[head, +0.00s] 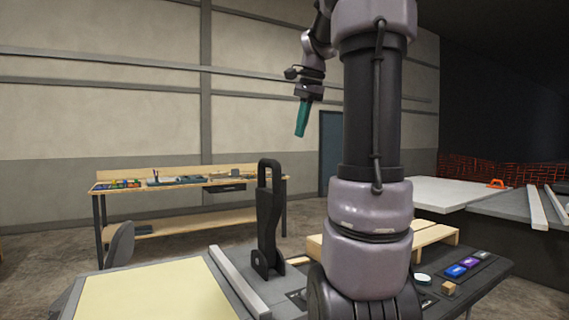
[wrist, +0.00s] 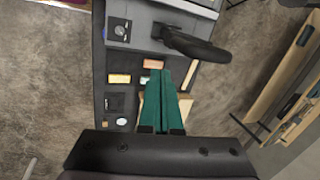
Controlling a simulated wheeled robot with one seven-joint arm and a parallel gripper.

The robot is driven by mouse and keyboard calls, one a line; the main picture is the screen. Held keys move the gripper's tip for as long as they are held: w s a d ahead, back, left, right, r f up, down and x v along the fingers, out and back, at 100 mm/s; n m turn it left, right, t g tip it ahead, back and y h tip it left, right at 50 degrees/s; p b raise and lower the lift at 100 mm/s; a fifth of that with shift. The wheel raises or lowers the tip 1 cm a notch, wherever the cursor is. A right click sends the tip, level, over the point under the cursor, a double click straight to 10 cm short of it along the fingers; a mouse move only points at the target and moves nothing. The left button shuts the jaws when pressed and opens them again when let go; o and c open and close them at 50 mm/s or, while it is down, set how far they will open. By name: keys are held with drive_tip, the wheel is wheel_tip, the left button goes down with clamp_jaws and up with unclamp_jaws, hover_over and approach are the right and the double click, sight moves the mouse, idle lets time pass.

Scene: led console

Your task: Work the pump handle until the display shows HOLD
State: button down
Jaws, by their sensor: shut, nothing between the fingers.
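The black pump handle (head: 268,215) stands nearly upright on the console, with a loop at its top and its pivot bracket at the base. In the wrist view the handle (wrist: 200,46) shows from above, beyond the fingertips. My gripper (head: 301,132) has green fingers that are shut and empty. It hangs in the air above the level of the handle's top, right of it in the head view. In the wrist view my gripper (wrist: 162,72) points down over the console, apart from the handle. I cannot make out a display reading HOLD in either view.
The dark console (head: 482,277) bears coloured tiles, a small wooden block (head: 448,287) and a white round part (head: 422,278). My arm hides part of it. A pale yellow panel (head: 150,292) lies at left. A workbench (head: 190,183) stands behind. Air around the handle's top looks clear.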

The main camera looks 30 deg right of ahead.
drive_tip(key=w+a+f, duration=0.1)
drive_tip(key=w+f, duration=0.5)
drive_tip(key=f, duration=0.4)
drive_tip(key=shift+w+a+f, duration=0.15)
drive_tip(key=shift+w+a, duration=0.15)
drive_tip(key=shift+w, duration=0.05)
drive_tip(key=shift+w, duration=0.1)
